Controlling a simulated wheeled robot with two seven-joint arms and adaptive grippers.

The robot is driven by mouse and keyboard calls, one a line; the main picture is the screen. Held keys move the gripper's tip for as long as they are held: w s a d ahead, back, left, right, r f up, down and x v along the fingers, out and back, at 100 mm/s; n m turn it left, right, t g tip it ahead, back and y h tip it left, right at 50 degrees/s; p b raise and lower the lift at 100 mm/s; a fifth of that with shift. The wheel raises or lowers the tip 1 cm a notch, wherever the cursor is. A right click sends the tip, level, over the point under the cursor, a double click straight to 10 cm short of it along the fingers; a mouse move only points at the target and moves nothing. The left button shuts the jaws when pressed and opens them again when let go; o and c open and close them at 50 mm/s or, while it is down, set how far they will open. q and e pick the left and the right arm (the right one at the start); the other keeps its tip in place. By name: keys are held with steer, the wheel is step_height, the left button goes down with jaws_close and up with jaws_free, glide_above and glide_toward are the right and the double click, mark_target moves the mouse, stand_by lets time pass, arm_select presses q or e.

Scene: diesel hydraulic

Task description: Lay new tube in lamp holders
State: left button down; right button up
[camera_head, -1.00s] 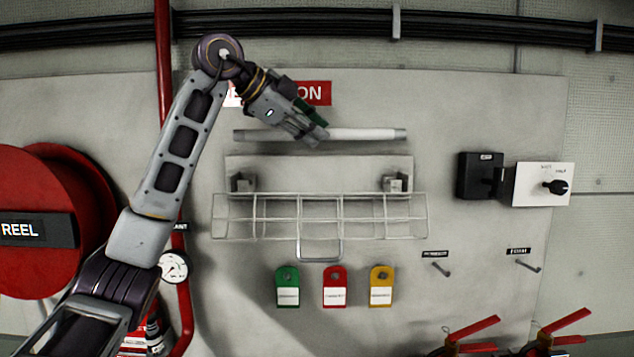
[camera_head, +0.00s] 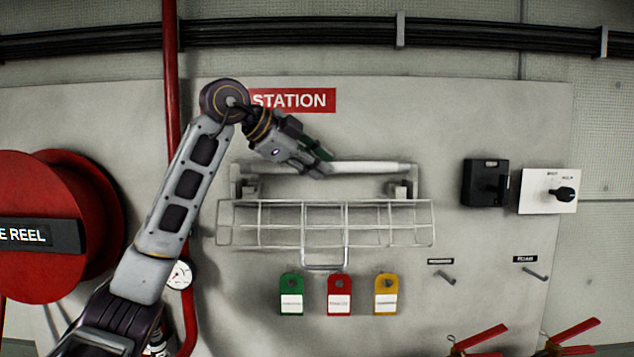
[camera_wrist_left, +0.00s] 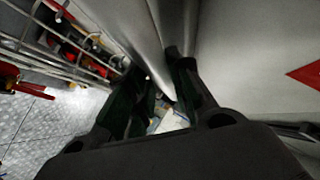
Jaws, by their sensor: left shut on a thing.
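A white tube (camera_head: 372,168) with grey ends lies level in my left gripper (camera_head: 324,170), which is shut around it near its middle. In the left wrist view the tube (camera_wrist_left: 146,35) runs between the dark fingers (camera_wrist_left: 165,95). The tube is just above or at the two grey lamp holders, the left one (camera_head: 246,189) and the right one (camera_head: 401,189). I cannot tell whether it touches them. A wire guard (camera_head: 325,222) hangs open below the holders. My right gripper is not in view.
Green (camera_head: 291,285), red (camera_head: 340,286) and yellow (camera_head: 386,285) tags hang below the guard. A black box (camera_head: 485,182) and a white switch plate (camera_head: 535,192) are at right. A red hose reel (camera_head: 60,205) and red pipe (camera_head: 171,90) are at left.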

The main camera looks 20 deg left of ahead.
arm_select(q)
step_height(320, 180, down, 4)
steer(key=shift+f, duration=0.1)
stand_by(0.6)
steer(key=shift+f, duration=0.1)
steer(key=c, duration=1.3)
jaws_free()
steer(key=shift+r, duration=0.2)
steer(key=b+v, duration=0.1)
steer(key=v, duration=1.1)
steer(key=shift+b, duration=0.4)
